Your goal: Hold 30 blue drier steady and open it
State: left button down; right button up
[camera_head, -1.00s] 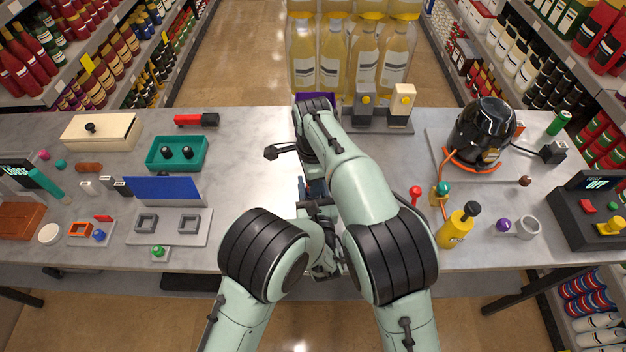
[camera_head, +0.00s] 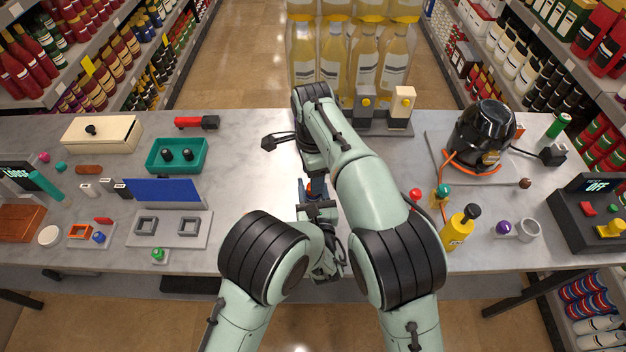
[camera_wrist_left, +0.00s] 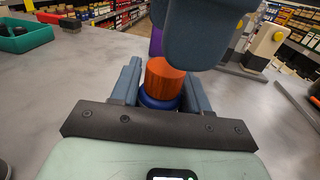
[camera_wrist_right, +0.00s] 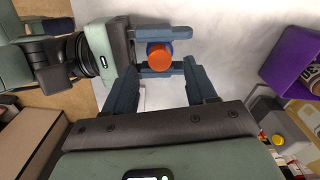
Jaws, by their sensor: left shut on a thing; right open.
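The drier has a ribbed orange cap (camera_wrist_left: 165,80) on a blue body (camera_wrist_left: 158,103); both sit between my left gripper's fingers in the left wrist view. My left gripper (camera_wrist_left: 162,92) is shut around the blue body. In the right wrist view the orange cap (camera_wrist_right: 159,56) is seen from above, with the left fingers on either side of it. My right gripper (camera_wrist_right: 160,76) is open and empty, its fingers pointing towards the cap from above. In the head view the left gripper (camera_head: 315,203) is at the table's front middle; my right arm hides the right gripper's fingers.
A purple box (camera_wrist_right: 292,65) stands near the drier. A stand with two switches (camera_head: 384,122) is behind my right arm. A teal tray (camera_head: 178,156) and a blue panel (camera_head: 166,191) are left; a black pot (camera_head: 482,135) and a yellow bottle (camera_head: 457,228) are right.

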jog(key=shift+r, duration=0.5)
jog(key=shift+c, duration=0.4)
notch_tip(320, 180, up, 3)
jog(key=m, duration=0.3)
jog(key=shift+f, duration=0.2)
notch_tip(320, 180, down, 8)
jog(key=shift+r, duration=0.25)
grip_shut()
jog(key=shift+n, duration=1.5)
